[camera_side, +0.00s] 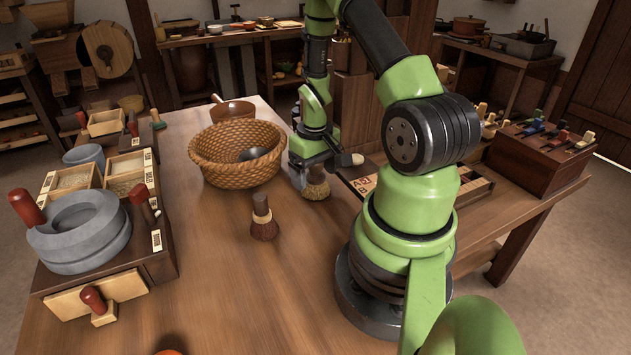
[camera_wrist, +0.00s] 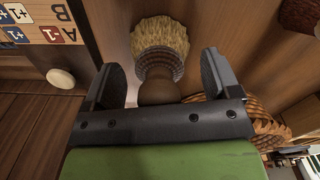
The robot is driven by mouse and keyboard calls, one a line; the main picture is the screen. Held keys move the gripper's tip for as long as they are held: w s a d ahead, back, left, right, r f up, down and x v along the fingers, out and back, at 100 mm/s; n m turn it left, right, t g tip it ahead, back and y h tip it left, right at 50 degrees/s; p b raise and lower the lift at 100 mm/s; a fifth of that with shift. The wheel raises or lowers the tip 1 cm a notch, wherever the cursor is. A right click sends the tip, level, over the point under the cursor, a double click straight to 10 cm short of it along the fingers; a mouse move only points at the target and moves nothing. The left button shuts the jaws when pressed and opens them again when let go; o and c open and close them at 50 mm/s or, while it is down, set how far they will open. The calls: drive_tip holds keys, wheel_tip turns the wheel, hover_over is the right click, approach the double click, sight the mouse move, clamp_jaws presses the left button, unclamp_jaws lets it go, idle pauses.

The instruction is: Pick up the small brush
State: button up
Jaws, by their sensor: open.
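A brush with pale, straw-coloured bristles (camera_side: 317,189) stands on the table under my gripper (camera_side: 306,172). In the wrist view this brush (camera_wrist: 160,42) lies between the two fingers of my gripper (camera_wrist: 161,80), its dark handle toward the palm. The fingers are open, one on each side, with gaps visible beside the handle. In the side view the gripper hides most of its handle. A second brush with dark red-brown bristles (camera_side: 263,226) stands upright on the table, to the left and nearer the camera. The frames do not settle which is meant by small.
A woven basket (camera_side: 215,172) stands left of my gripper; its rim shows in the wrist view (camera_wrist: 268,128). A tray with lettered tiles (camera_side: 362,186) lies to the right. A stone quern (camera_side: 80,232) stands at the left. The front middle of the table is clear.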

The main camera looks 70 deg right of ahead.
drive_tip(key=c, duration=1)
drive_tip(key=shift+r, duration=0.1)
drive_tip(key=shift+c, duration=0.2)
